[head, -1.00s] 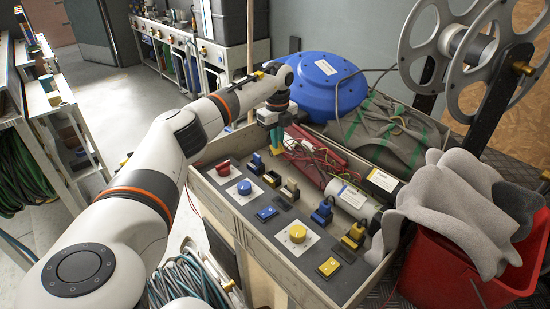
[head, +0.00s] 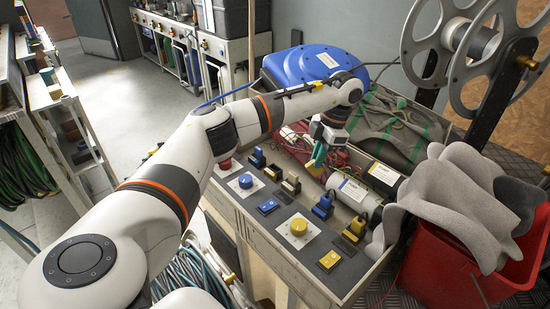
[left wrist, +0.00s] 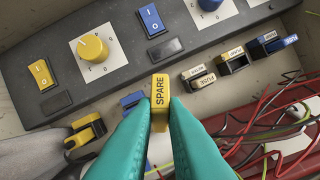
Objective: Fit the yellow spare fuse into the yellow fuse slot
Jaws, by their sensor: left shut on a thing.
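A yellow fuse (left wrist: 160,103) marked SPARE is held upright between the teal fingertips of my left gripper (left wrist: 160,115). In the head view my left gripper (head: 317,158) hangs over the back of the grey panel, behind the row of fuse holders. A yellow fuse holder (head: 355,229) stands at the near right end of that row. It also shows in the left wrist view (left wrist: 86,132), to the left of the held fuse and apart from it. Whether its slot is empty is not clear. My right gripper is not in view.
A blue holder (head: 323,206) and a cream holder (head: 291,185) stand in the same row. Red wires (left wrist: 255,122) lie behind it. A yellow knob (head: 299,228) and a yellow switch (head: 329,261) are in front. A grey cylinder (head: 352,194) lies behind the row.

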